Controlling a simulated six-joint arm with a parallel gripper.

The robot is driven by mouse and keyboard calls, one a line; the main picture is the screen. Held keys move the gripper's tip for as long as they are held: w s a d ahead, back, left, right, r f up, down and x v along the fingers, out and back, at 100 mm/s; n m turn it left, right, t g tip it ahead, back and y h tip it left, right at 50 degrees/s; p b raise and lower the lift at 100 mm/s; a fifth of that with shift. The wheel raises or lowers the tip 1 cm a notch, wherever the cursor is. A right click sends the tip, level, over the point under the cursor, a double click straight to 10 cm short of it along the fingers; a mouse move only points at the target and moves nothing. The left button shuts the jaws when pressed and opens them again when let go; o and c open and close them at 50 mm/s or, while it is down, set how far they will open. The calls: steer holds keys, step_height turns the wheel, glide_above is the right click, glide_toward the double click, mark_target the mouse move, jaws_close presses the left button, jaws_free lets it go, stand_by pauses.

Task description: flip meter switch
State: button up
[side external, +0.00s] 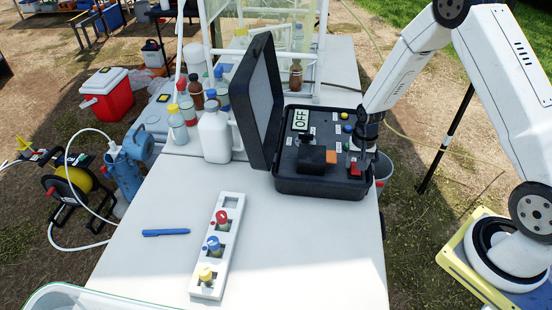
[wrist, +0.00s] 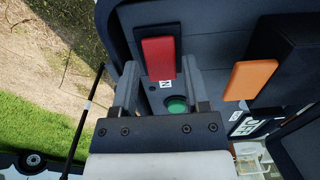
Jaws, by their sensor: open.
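The meter is a black case (side external: 322,187) standing open on the white table, its lid (side external: 262,92) raised on the left. Its display (side external: 300,120) reads OFF. A red switch (side external: 355,170) sits at the front right of the panel; it also shows in the wrist view (wrist: 159,60). My gripper (side external: 362,157) is over the right part of the panel, pointing down, close to the switch. In the wrist view its two fingers (wrist: 160,72) are apart, one on each side of the red switch, with nothing held. Contact with the switch cannot be told.
A black block with an orange face (side external: 331,157) stands on the panel left of the switch; its orange part shows in the wrist view (wrist: 249,80). A white rack (side external: 231,206) and blue pen (side external: 166,233) lie in front.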

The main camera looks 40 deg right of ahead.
mark_target(355, 170)
steer(key=shift+r, duration=3.45)
steer(key=s+a+r+n+t, duration=0.2)
steer(key=s+a+r+n, duration=0.7)
steer(key=s+a+r, duration=0.2)
steer(key=shift+s+a+t, duration=0.25)
steer(key=shift+a+t, duration=0.05)
steer(key=shift+a, duration=0.1)
